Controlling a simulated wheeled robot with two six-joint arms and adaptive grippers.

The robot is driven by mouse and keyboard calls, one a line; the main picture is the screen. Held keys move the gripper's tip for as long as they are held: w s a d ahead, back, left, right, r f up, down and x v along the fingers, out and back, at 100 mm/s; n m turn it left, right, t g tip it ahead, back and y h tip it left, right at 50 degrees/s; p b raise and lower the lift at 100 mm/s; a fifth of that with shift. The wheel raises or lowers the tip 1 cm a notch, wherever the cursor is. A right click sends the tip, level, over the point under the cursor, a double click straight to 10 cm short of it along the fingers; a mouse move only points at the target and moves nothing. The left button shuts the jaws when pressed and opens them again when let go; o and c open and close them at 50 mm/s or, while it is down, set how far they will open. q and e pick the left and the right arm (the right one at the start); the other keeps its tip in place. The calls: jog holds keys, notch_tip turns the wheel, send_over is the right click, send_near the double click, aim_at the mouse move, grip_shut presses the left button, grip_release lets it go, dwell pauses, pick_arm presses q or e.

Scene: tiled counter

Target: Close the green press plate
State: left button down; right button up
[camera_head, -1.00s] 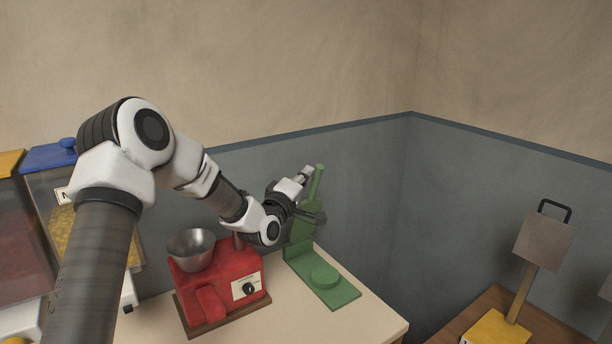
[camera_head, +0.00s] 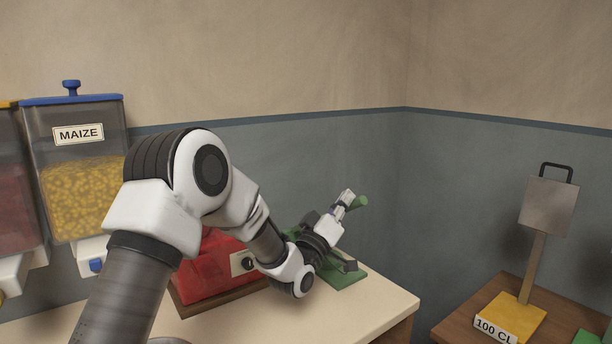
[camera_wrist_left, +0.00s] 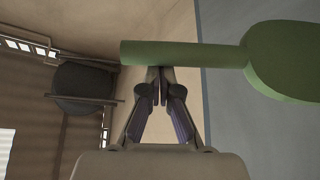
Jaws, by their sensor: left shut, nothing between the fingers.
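The green press stands at the right end of the counter, with its base (camera_head: 343,281) partly hidden behind my left arm. Its lever handle (camera_head: 360,202) sticks out just right of my left gripper (camera_head: 347,196). In the left wrist view the handle (camera_wrist_left: 180,54) is a green bar running across, joined to a rounded green part (camera_wrist_left: 285,60) at right. My left fingers (camera_wrist_left: 160,74) are shut and empty, their tips at or against the bar, not around it. The press plate is mostly hidden, so I cannot tell its gap. My right gripper is out of view.
A red machine (camera_head: 212,268) on a wooden board stands left of the press, partly behind my arm. A maize dispenser (camera_head: 80,170) hangs at left. The counter's front right (camera_head: 370,310) is clear.

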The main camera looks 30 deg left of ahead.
pick_arm(q)
jog(key=s+d+f+m+b, duration=0.1)
jog(key=d+f+b, duration=0.3)
jog(key=f, duration=0.4)
jog(key=shift+s+h+b, duration=0.35)
jog(key=shift+h+b, duration=0.05)
jog(key=shift+b, duration=0.35)
